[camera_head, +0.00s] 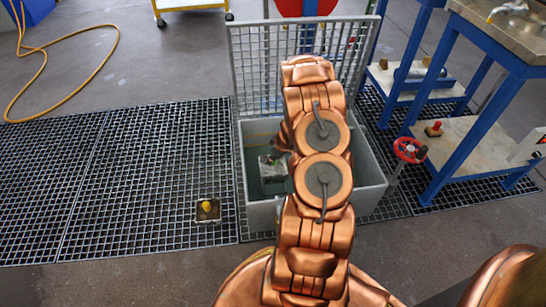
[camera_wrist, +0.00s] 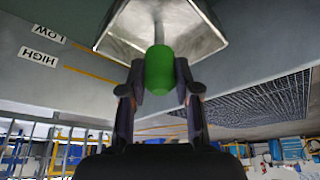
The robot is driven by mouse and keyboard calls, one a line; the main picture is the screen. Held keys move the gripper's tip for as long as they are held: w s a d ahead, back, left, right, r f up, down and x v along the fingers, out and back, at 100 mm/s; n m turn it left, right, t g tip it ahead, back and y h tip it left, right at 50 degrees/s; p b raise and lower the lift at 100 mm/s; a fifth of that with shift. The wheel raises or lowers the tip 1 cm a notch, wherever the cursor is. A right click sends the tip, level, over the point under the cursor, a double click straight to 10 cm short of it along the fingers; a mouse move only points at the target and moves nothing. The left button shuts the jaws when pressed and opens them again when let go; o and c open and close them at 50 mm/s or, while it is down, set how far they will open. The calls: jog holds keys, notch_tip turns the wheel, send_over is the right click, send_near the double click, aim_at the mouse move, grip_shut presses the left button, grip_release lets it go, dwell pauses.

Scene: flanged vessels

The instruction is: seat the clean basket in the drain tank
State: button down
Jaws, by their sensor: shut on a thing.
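The clean basket (camera_wrist: 190,32) is a silver, flared metal piece with a green grip (camera_wrist: 160,82) on a thin stem. My gripper (camera_wrist: 159,66) is shut on the green grip, one finger on each side. The grey drain tank (camera_head: 262,215) stands on the floor grating, and my arm reaches over and down into it. In the head view the basket (camera_head: 270,176) shows as a grey block inside the tank, partly hidden by my arm. The tank wall (camera_wrist: 45,85) carries HIGH and LOW marks in the wrist view. Whether the basket touches the tank floor is unclear.
A wire mesh panel (camera_head: 249,60) rises behind the tank. A red handwheel (camera_head: 408,150) is at its right, beside a blue-framed sink bench (camera_head: 465,115). A yellow knob (camera_head: 207,206) sits on the grating left of the tank. The left grating (camera_head: 130,170) is otherwise clear.

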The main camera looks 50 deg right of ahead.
aim_at(276, 163)
jog(key=shift+s+r+p, duration=0.1)
jog(key=shift+r+p, duration=0.1)
jog(key=shift+p, duration=0.2)
jog(key=shift+f+b, duration=0.4)
jog(key=shift+f, duration=2.25)
jog(key=shift+p, duration=1.55)
jog(key=shift+f, duration=2.2)
jog(key=c, duration=0.7)
grip_release()
jog(key=shift+f, duration=0.1)
jog(key=shift+c, duration=0.2)
jog(key=shift+v, duration=6)
